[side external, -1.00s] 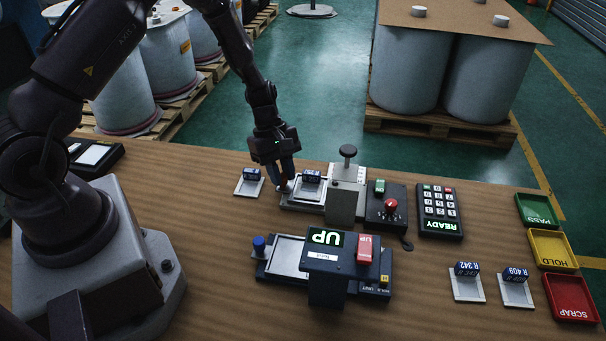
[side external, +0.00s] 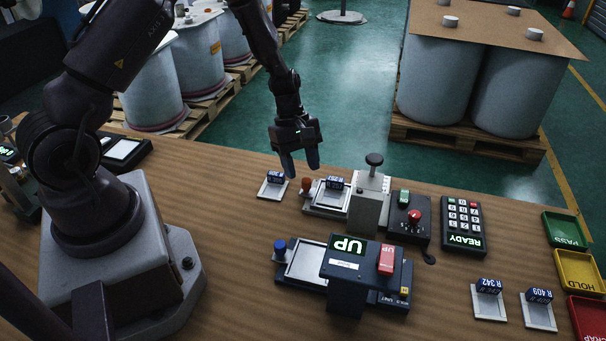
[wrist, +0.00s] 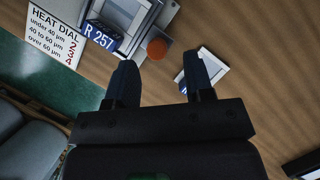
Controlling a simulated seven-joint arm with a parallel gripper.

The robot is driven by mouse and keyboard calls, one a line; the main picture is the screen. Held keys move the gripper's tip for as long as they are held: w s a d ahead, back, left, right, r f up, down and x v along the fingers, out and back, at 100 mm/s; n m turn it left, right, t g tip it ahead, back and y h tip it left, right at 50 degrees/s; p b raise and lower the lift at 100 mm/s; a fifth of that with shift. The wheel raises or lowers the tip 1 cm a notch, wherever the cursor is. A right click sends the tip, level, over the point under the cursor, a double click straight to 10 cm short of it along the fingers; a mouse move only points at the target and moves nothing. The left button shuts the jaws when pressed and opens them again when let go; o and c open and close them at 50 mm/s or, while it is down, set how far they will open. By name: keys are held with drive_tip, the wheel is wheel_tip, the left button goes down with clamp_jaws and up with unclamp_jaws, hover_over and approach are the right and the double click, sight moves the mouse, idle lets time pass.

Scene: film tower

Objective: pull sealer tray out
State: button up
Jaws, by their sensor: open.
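The pale tray with an orange knob at its left end (side external: 307,186) sits beside the grey unit (side external: 369,200) with a black knob on top; I take it as the sealer tray (side external: 322,209). A white-framed sample with a blue tag (side external: 335,183) lies on it; the tag reads R 257 in the wrist view (wrist: 103,36). My gripper (side external: 301,170) is open and empty, just above the orange knob. In the wrist view the knob (wrist: 157,48) shows between and just beyond the fingertips, apart from them.
A second tagged sample (side external: 272,189) lies just left of the tray. A unit showing UP (side external: 347,246), with a blue knob (side external: 280,246), stands in front. A black control box with a red knob (side external: 414,217) and a READY keypad (side external: 462,225) are to the right.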

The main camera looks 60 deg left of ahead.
drive_tip(key=v, duration=1)
drive_tip(key=shift+a, duration=0.1)
drive_tip(key=s+d+r+m+t+y, duration=0.2)
drive_tip(key=s+d+r+m, duration=0.3)
drive_tip(key=s+r+m, duration=0.3)
drive_tip(key=s+d+r+m+t+y, duration=0.2)
drive_tip(key=s+d+r+m, duration=0.4)
drive_tip(key=s+r+m, duration=0.3)
wheel_tip(320, 180, up, 3)
drive_tip(key=shift+s+d+f+m+t, duration=0.15)
drive_tip(key=shift+s+m+t, duration=0.15)
drive_tip(key=shift+m+t, duration=0.35)
